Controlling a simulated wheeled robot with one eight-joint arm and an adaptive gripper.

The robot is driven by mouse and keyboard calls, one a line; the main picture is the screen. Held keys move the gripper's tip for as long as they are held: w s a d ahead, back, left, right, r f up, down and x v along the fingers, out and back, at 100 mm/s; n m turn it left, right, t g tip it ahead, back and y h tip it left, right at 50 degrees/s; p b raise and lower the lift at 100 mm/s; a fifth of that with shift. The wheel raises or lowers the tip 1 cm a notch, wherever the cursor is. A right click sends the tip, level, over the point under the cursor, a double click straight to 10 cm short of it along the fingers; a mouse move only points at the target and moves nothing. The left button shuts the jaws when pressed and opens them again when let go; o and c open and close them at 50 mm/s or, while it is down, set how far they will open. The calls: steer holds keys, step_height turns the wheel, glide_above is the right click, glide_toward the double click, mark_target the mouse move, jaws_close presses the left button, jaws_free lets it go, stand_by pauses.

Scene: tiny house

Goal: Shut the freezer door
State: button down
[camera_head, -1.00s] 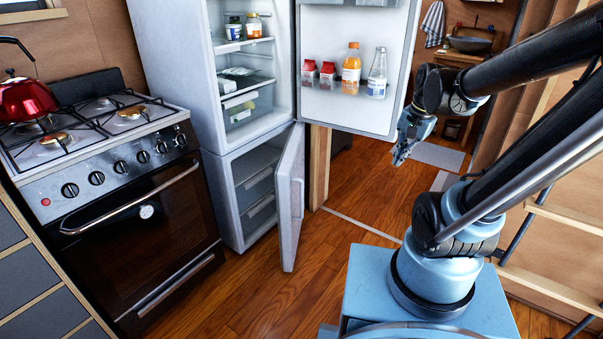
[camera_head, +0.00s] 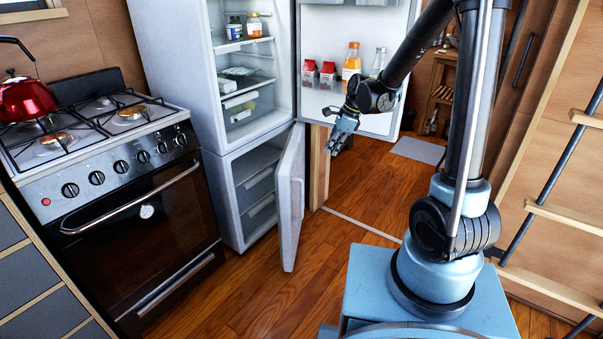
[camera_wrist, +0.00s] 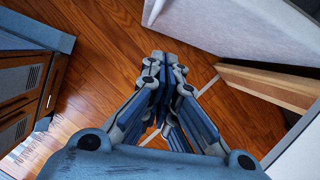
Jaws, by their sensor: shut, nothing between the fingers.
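The freezer door (camera_head: 290,196) is the lower door of the white fridge-freezer and stands wide open, hinged on its right side. The freezer compartment (camera_head: 256,186) behind it shows drawers inside. My gripper (camera_head: 330,152) is shut and empty, pointing down, to the right of the freezer door and in front of the open upper fridge door (camera_head: 345,95). It appears apart from both doors. In the wrist view my gripper (camera_wrist: 165,60) is above the wooden floor, and a pale door panel (camera_wrist: 225,28) lies at the upper right.
The upper fridge compartment (camera_head: 244,65) is open, with bottles and cartons on its door. A stove (camera_head: 110,180) with a red kettle (camera_head: 25,98) stands at the left. A ladder (camera_head: 560,215) is at the right. The floor (camera_head: 265,285) before the freezer is clear.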

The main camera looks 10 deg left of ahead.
steer(key=a+f+m, duration=0.1)
steer(key=a+f, duration=1)
steer(key=f, duration=0.1)
steer(key=shift+a, duration=0.3)
stand_by(0.3)
steer(key=shift+a, duration=0.15)
